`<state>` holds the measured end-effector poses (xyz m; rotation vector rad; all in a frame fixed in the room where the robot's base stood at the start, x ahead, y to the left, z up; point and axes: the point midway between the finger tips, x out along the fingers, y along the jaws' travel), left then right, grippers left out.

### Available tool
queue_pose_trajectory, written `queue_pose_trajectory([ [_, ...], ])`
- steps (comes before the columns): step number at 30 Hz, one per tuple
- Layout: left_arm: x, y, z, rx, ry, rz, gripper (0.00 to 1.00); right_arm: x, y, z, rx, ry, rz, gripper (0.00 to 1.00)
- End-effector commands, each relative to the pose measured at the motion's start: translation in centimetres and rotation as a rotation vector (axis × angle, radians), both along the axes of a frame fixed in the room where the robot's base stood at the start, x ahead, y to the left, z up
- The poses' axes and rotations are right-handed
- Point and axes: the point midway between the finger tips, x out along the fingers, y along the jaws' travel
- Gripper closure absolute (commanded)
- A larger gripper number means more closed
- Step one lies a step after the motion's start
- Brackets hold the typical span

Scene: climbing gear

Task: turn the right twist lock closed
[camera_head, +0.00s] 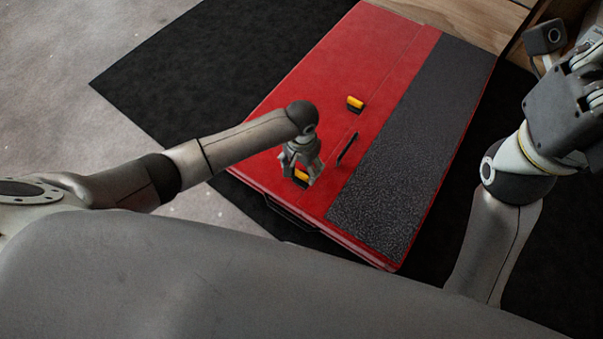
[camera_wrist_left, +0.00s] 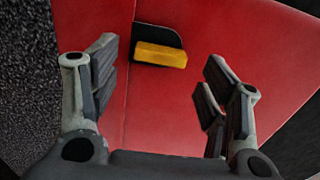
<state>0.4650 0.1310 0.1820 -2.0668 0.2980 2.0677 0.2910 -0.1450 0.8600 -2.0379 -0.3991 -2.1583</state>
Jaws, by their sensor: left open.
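A red case (camera_head: 383,50) lies on a black mat, with two twist locks along a seam in its lid. Each has a yellow bar on a black base. One twist lock (camera_head: 355,103) stands clear, farther from me. The nearer twist lock (camera_head: 301,178) is partly hidden by my left gripper (camera_head: 303,168). In the left wrist view a yellow twist lock (camera_wrist_left: 160,54) lies beyond and between the fingers of my left gripper (camera_wrist_left: 160,95), apart from them. That gripper is open and empty. My right gripper (camera_head: 590,78) is at the right edge, away from the case; its fingers are unclear.
A dark grey rough panel (camera_head: 425,130) covers the right side of the lid. A thin black piece (camera_head: 347,147) lies between the locks. A dark handle (camera_head: 290,213) is on the case's near side. The black mat (camera_head: 185,75) is bare at left.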

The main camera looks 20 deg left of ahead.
Motion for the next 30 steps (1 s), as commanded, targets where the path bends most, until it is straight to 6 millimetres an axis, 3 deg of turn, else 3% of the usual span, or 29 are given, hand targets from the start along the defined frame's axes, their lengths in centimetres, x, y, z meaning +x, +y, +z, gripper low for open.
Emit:
queue_pose_trajectory([
  [1, 0.0, 0.0, -1.1, 0.0, 0.001, 0.0, 0.3, -0.3, 0.0, -0.2, 0.0, -0.018, -0.001, 1.0],
  [7, 0.0, 0.0, -2.6, 0.0, -0.001, -0.001, 0.3, -0.8, 0.1, 0.5, -0.003, -0.052, -0.002, 1.0],
  [20, 0.0, 0.0, -2.9, 0.0, -0.001, -0.001, 0.32, -1.0, 0.2, 0.9, -0.005, -0.064, -0.004, 1.0],
  [30, 0.0, 0.0, -2.9, 0.0, 0.0, -0.001, 0.75, -0.9, 0.2, 0.9, -0.005, -0.064, -0.004, 1.0],
])
